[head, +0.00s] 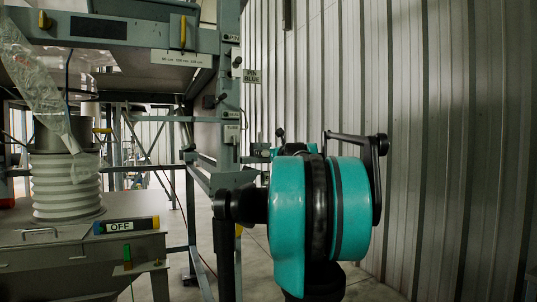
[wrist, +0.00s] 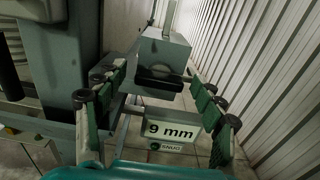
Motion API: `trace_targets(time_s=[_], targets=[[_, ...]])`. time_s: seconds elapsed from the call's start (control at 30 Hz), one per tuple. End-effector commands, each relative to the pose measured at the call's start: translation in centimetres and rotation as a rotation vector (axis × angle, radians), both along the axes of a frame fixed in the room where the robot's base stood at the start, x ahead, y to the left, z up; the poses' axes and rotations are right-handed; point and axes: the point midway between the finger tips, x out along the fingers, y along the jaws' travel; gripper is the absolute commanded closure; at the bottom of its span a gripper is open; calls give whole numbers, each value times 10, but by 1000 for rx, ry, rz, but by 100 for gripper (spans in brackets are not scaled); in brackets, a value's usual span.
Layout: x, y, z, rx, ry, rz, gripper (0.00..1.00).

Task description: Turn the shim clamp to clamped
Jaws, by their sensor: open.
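In the wrist view, my gripper (wrist: 157,82) is open, with green-padded fingers on the left and right and nothing held between them. A grey block (wrist: 164,50) with a dark bar (wrist: 159,80) on its near side shows between and beyond the fingertips; it looks like the shim clamp, but I cannot be sure. I cannot tell whether a finger touches the bar. In the head view, my teal arm hides most of the gripper and this area.
A grey frame post (head: 229,90) with "PIN" and "PIN BLUE" tags stands left of my arm. A corrugated wall (head: 450,150) runs close on the right.

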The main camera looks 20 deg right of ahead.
Motion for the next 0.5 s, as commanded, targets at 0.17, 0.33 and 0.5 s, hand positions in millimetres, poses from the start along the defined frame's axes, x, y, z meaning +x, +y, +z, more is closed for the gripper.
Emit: trace_targets(time_s=[0.17, 0.33, 0.5], targets=[[0, 0, 0, 0, 0, 0, 31], [0, 0, 0, 0, 0, 0, 50], [0, 0, 0, 0, 0, 0, 71]])
